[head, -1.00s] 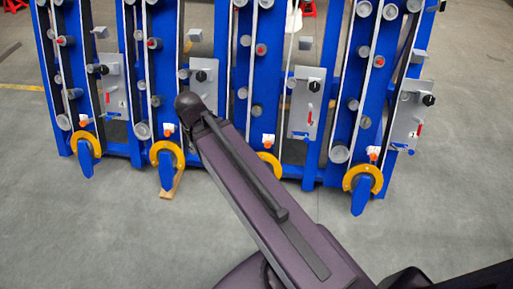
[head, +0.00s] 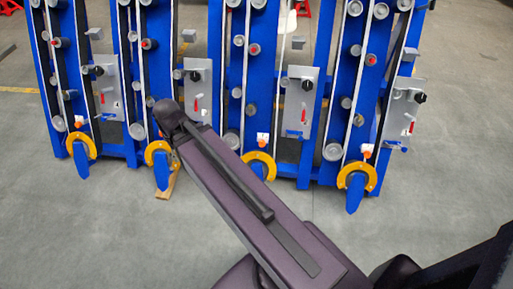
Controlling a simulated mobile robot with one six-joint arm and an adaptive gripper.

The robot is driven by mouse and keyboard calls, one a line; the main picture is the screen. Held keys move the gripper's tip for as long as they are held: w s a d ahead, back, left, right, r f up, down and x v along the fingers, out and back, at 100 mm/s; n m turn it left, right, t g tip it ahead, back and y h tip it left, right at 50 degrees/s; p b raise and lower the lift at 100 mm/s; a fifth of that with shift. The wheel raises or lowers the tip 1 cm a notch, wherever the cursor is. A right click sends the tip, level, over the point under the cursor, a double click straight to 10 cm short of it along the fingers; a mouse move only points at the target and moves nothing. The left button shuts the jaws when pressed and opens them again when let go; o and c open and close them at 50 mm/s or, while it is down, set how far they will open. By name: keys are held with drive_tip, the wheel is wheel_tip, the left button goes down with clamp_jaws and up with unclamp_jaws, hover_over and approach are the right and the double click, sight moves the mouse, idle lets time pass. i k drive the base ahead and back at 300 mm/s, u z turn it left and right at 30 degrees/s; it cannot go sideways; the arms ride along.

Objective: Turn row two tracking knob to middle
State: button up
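Several grey panels stand side by side on the blue harvester chassis in the head view, each with a black knob. From the left, the knobs are the first knob (head: 99,70), the second knob (head: 194,76), the third knob (head: 307,85) and the fourth knob (head: 419,97). I cannot tell which counts as row two, nor read the knob settings. Red levers sit below the knobs, such as one on the second panel (head: 197,101). My gripper is not in view.
Yellow rings with blue tips, such as the one at the right (head: 357,178), stick out low at the chassis front. Orange and white fittings sit above them. A wooden block (head: 169,185) lies on the floor.

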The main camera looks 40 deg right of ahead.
sight(262, 143)
drive_tip(key=u, duration=0.05)
drive_tip(key=k, duration=1.05)
drive_tip(key=z, duration=0.55)
drive_tip(key=i, duration=1)
drive_tip(key=u, duration=0.05)
